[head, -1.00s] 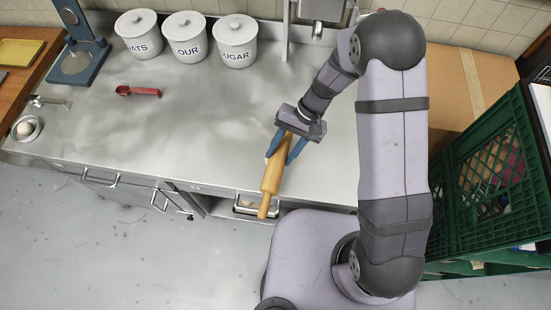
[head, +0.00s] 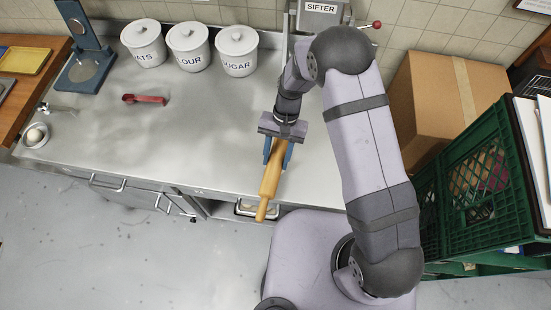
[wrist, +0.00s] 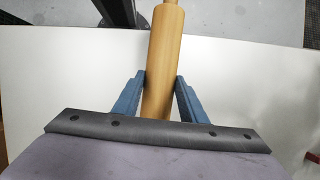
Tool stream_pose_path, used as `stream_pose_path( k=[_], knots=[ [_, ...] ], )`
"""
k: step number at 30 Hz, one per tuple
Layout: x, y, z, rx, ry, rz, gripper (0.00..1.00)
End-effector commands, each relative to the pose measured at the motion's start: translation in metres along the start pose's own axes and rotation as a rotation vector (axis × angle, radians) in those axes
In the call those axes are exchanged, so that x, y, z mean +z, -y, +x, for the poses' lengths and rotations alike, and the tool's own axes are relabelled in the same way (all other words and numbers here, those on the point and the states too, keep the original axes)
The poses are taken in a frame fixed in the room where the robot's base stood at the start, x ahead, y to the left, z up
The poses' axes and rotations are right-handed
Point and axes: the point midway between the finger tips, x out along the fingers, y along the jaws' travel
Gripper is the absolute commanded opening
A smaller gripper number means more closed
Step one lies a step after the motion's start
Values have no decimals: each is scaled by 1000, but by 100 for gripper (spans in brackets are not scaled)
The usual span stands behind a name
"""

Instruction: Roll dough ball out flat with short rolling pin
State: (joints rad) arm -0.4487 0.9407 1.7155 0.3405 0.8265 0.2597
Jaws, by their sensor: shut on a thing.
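The wooden rolling pin (head: 269,180) is held in my gripper (head: 276,160). The blue fingers are shut on its barrel, one on each side. The pin slants toward the front, and its near handle reaches past the counter's front edge. In the wrist view the pin (wrist: 165,50) runs between the fingertips (wrist: 161,80) and out of the top of the picture. A pale round ball (head: 35,134) sits in a small bowl (head: 43,143) at the counter's front left; I cannot tell if it is dough.
The steel counter (head: 190,140) is mostly clear in the middle, with a red-handled tool (head: 146,99) lying on it. A cardboard box (head: 448,100) and green crate (head: 480,180) stand at right.

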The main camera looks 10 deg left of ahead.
Motion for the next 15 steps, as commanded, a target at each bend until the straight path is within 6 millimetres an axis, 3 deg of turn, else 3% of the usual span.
stream_pose_path(
  k=[15],
  knots=[
    [-3,18,8,351,1,143,0]
  ],
)
